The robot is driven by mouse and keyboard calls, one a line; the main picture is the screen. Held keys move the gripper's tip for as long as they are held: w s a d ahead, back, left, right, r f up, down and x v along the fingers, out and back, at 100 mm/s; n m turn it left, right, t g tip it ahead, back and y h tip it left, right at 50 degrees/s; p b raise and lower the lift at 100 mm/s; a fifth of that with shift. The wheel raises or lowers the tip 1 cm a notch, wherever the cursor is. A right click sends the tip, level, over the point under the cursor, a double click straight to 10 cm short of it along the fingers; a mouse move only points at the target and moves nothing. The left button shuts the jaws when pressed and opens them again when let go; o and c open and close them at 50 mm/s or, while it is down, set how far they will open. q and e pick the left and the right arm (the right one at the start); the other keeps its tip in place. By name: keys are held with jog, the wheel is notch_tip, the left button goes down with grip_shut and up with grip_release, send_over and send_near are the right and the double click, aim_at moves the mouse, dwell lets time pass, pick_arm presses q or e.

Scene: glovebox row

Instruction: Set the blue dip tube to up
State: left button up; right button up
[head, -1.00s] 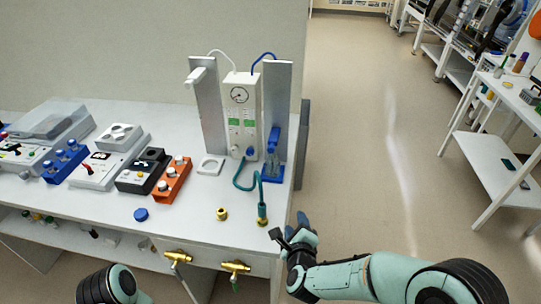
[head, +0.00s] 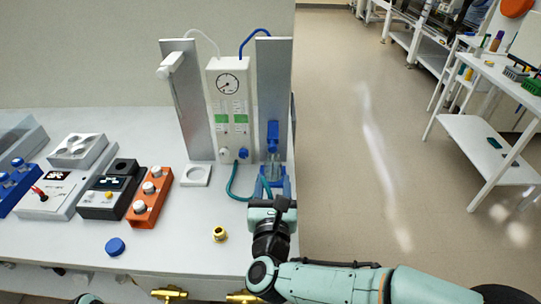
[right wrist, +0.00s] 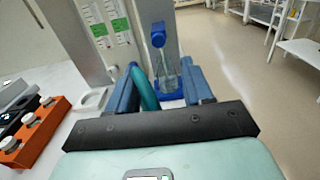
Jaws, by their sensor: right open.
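The blue dip tube's holder (head: 272,132) is a blue block on the right-hand upright metal plate. A blue line loops from the top of the white gauge unit towards that plate. A clear glass bottle (right wrist: 165,72) stands on a blue base (right wrist: 172,97) below the block (right wrist: 158,36). My right gripper (head: 272,184) is in front of the bottle, with its blue fingers partly covering the bottle's lower part. In the right wrist view its fingers (right wrist: 160,88) are open, with a teal hose between or just beyond them. My left gripper is not in view.
The white gauge unit (head: 229,105) and the left metal plate (head: 187,100) with a white block stand beside the blue station. A white square holder (head: 196,175), brass fitting (head: 219,233), blue cap (head: 115,246) and orange knob box (head: 149,197) are on the bench. Open floor lies right.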

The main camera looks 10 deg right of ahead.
jog(key=w+p, duration=0.1)
jog(key=w, duration=0.3)
jog(key=w+d+p, duration=0.1)
jog(key=w, duration=0.4)
jog(key=w+d, duration=0.1)
jog(key=w, duration=0.3)
jog(key=shift+w+d+p, duration=0.15)
jog(key=shift+w+p, duration=0.05)
jog(key=shift+p, duration=0.2)
grip_shut()
notch_tip(320, 180, up, 10)
jog(key=shift+f+p, duration=0.1)
jog(key=shift+p, duration=0.75)
notch_tip(320, 180, up, 12)
jog(key=p, duration=0.4)
send_over(272, 149)
jog(key=shift+w+d+f, duration=0.2)
jog(key=shift+w, duration=0.1)
